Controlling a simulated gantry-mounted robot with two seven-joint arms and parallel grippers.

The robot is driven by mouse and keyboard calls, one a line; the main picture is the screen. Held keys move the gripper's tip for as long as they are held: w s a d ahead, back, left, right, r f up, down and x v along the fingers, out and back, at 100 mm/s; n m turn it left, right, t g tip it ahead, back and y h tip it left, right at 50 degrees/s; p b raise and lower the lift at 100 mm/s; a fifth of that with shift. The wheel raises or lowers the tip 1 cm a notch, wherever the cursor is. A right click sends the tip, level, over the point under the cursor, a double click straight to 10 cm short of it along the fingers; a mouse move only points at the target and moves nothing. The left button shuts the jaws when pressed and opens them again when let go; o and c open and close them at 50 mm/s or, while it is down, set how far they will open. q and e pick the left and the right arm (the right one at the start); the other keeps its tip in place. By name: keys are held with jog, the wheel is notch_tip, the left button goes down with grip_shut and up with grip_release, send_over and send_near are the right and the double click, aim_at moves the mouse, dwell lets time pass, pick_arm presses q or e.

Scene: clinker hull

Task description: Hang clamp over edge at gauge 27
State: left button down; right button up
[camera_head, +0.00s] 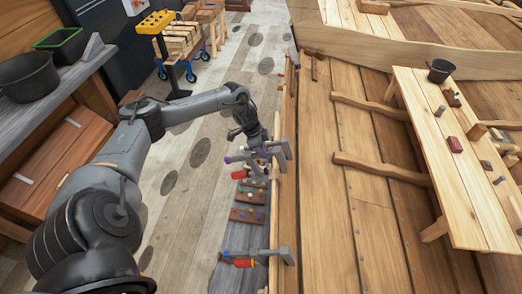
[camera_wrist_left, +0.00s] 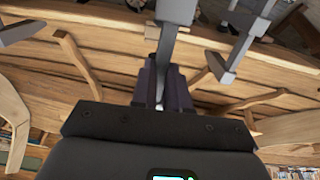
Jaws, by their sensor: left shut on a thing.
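My left gripper (camera_head: 256,142) is at the hull's near edge in the head view. In the left wrist view its dark fingers (camera_wrist_left: 163,90) are closed on the grey bar of a clamp (camera_wrist_left: 168,40). This clamp seems to be the grey one with a purple end (camera_head: 237,158) in the head view, close to the plank edge (camera_head: 274,205); I cannot tell if it touches the edge. Another grey clamp with a red handle (camera_head: 240,175) is right beside it. A further clamp (camera_head: 262,255) sits over the edge lower down. Gauge numbers are not readable. My right gripper is out of view.
Brown boards with small pieces (camera_head: 248,195) lie left of the edge. More grey clamp parts (camera_wrist_left: 240,45) stand near the held one in the wrist view. A pale bench (camera_head: 455,185) with a black bucket (camera_head: 440,70) stands inside the hull. The floor at left has a yellow-topped stand (camera_head: 156,22).

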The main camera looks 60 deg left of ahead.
pick_arm(q)
jog(key=b, duration=0.6)
send_near(273, 172)
jog(key=shift+w+d+f, duration=0.4)
jog(key=shift+d+f, duration=0.05)
jog(key=shift+f, duration=0.25)
jog(key=shift+b+x, duration=0.85)
jog(key=shift+x, duration=0.6)
jog(key=shift+w+d+f, duration=0.15)
jog(key=shift+w+f, duration=0.05)
jog(key=shift+f, duration=0.3)
jog(key=shift+f, duration=0.2)
jog(key=shift+s+f, duration=0.15)
jog(key=shift+s, duration=0.1)
